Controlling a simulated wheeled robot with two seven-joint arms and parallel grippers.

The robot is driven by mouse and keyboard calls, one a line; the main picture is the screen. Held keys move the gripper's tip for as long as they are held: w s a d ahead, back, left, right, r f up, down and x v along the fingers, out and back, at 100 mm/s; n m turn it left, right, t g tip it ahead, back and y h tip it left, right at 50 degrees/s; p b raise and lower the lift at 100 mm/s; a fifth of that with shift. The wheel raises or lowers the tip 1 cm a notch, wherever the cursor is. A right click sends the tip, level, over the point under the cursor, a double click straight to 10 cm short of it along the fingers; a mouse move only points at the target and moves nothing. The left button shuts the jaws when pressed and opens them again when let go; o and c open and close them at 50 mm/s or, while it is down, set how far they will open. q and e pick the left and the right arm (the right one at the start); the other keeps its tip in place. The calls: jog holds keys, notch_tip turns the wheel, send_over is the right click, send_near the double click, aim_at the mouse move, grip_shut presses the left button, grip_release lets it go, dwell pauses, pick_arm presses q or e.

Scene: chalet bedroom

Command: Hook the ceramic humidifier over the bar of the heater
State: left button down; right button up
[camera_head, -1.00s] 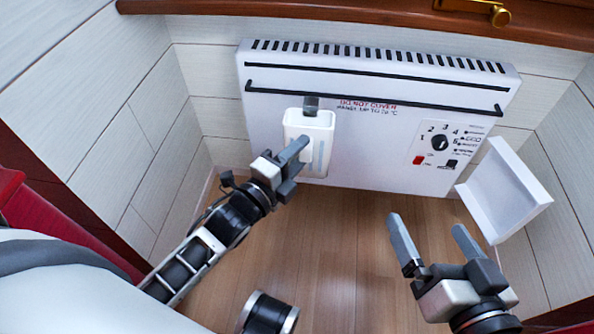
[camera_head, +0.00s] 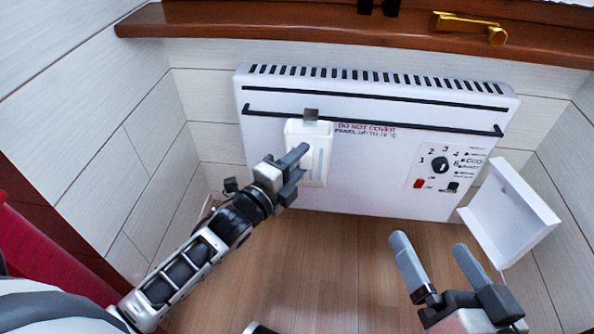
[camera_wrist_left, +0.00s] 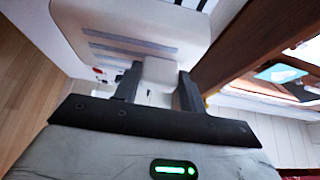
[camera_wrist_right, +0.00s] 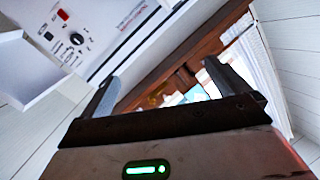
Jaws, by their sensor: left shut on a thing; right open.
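The white ceramic humidifier (camera_head: 318,172) is in front of the heater's left part, with a small grey hook (camera_head: 311,115) at its top. The hook overlaps the black lower bar (camera_head: 400,123) of the white heater (camera_head: 375,180) in the head view; I cannot tell whether it is over or only in front of it. My left gripper (camera_head: 299,162) is shut on the humidifier's front. In the left wrist view the striped humidifier body (camera_wrist_left: 130,40) fills the space ahead, a white part between the fingers. My right gripper (camera_head: 434,258) is open and empty, below and right of the heater.
A white open box (camera_head: 507,212) is at the right of the heater, near the wall, close to my right gripper. The wooden floor (camera_head: 330,255) below is clear.

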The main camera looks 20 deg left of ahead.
pick_arm(q)
jog(key=shift+w+a+r+b, duration=0.15)
jog(key=shift+w+b, duration=0.15)
jog(key=shift+w, duration=0.25)
jog(key=shift+w+a+b, duration=0.15)
jog(key=shift+w+b, duration=0.15)
jog(key=shift+w, duration=0.25)
jog(key=shift+w+a, duration=0.1)
jog(key=shift+w, duration=0.3)
jog(key=shift+w+a+f+b, duration=0.1)
jog(key=shift+w+f+b, duration=0.1)
jog(key=shift+f+b, duration=0.4)
jog(key=shift+w+f+b, duration=0.15)
jog(key=shift+f+b, duration=0.4)
pick_arm(e)
notch_tip(320, 180, up, 6)
jog(key=w+n+t+y, duration=0.2)
jog(key=n+t, duration=0.1)
jog(key=shift+w+d+t, duration=0.2)
jog(key=shift+d+t, duration=0.2)
jog(key=shift+f, duration=0.1)
